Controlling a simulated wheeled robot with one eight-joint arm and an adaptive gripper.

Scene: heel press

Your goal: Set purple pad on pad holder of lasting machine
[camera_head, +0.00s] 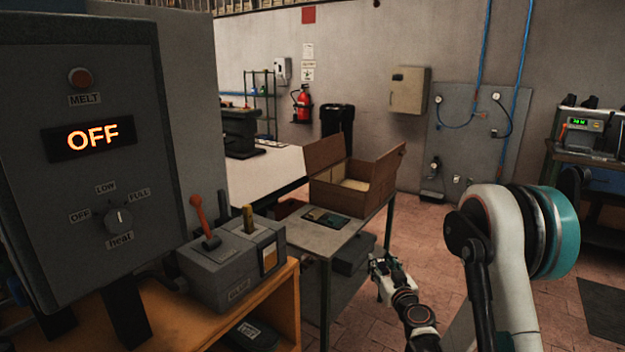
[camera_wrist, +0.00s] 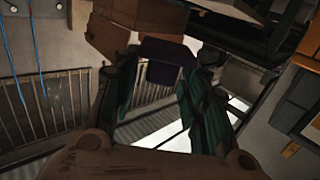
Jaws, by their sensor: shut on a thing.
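My gripper (camera_head: 388,272) is in front of the small metal table, low and right of centre in the head view. In the wrist view its two teal-faced fingers (camera_wrist: 168,78) are shut on a dark purple block, the purple pad (camera_wrist: 167,52). The pad cannot be made out clearly in the head view. A grey machine (camera_head: 95,160) with an orange OFF display and a heat knob fills the left side; I cannot tell whether it is the lasting machine. I cannot pick out a pad holder in either view.
The metal table (camera_head: 305,238) carries a dark flat tray (camera_head: 332,219) and an open cardboard box (camera_head: 375,184). A grey lever box (camera_head: 225,285) stands on a wooden bench (camera_head: 284,310) at lower left. Brick floor (camera_head: 440,230) lies open behind my gripper.

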